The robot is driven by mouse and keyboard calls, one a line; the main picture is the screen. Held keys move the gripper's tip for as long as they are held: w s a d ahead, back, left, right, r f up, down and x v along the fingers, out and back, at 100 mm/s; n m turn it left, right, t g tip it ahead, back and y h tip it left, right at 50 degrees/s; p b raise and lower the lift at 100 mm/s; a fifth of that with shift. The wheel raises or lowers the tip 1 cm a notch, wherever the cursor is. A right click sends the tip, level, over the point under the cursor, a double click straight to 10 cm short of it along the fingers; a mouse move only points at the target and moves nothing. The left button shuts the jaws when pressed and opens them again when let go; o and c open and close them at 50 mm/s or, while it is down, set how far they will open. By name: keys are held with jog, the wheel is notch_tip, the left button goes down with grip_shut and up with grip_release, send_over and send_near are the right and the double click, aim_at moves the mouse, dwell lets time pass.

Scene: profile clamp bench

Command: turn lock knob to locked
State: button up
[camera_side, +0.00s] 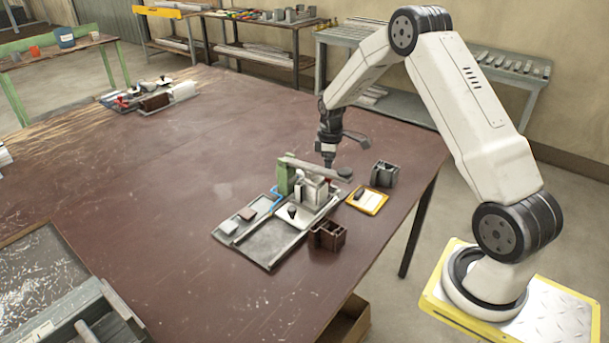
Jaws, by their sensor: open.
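A clamp fixture stands on a grey tray (268,247). It has a green upright (284,180), a grey bar (310,165) across its top and a pale block (312,190) under the bar. My gripper (328,163) points down at the bar's right part, just behind or above it; the exact gap cannot be told. It is open, and I see nothing held in it. A small red part (331,182) shows just below my gripper. A small dark knob-like piece (291,211) is at the front of the fixture. Which part is the lock knob, and its turn position, is too small to tell.
A dark grey holder (384,174) and a yellow-edged tray (367,201) lie right of the fixture. A brown open box (328,235) stands at the tray's right corner. A blue hooked part (271,203) is at left.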

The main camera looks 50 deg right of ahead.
aim_at(328, 181)
jog(key=shift+f, duration=1.85)
grip_shut()
